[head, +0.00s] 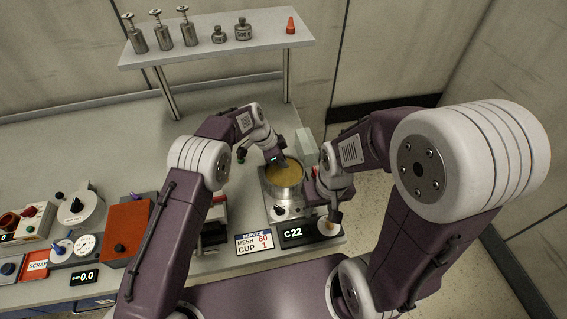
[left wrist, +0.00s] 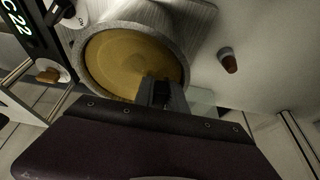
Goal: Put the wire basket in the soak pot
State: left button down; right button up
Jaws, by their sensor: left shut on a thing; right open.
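The soak pot (head: 297,182) is a round metal pot with yellow-brown contents, standing on a metal heater base; it also fills the upper middle of the left wrist view (left wrist: 86,78). My left gripper (head: 275,158) is at the pot's far rim, pointing down; its dark fingers (left wrist: 160,94) overlap the pot's edge in the left wrist view. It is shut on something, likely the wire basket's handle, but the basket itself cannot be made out. My right gripper (head: 335,214) is open, low beside the heater, above a small white dish (head: 328,232) with a brown item.
A red panel (head: 126,232) and dials lie left. The bench behind my left arm is clear.

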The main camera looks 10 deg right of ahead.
pick_arm(q)
jog(key=shift+w+a+f+b, duration=0.15)
jog(key=shift+w+f+b, duration=0.05)
jog(key=shift+f+b, duration=0.35)
dwell(0.9)
jog(key=c, duration=1.4)
grip_release()
jog(key=c, duration=0.3)
jog(key=shift+o, duration=0.3)
jog(key=shift+w+r+p, duration=0.15)
jog(key=shift+r+p, duration=0.3)
jog(key=shift+r, duration=0.2)
notch_tip(320, 180, up, 7)
jog(key=p, duration=0.4)
jog(key=shift+w+d+f, duration=0.15)
jog(key=shift+w+d, duration=0.1)
jog(key=shift+w, duration=0.1)
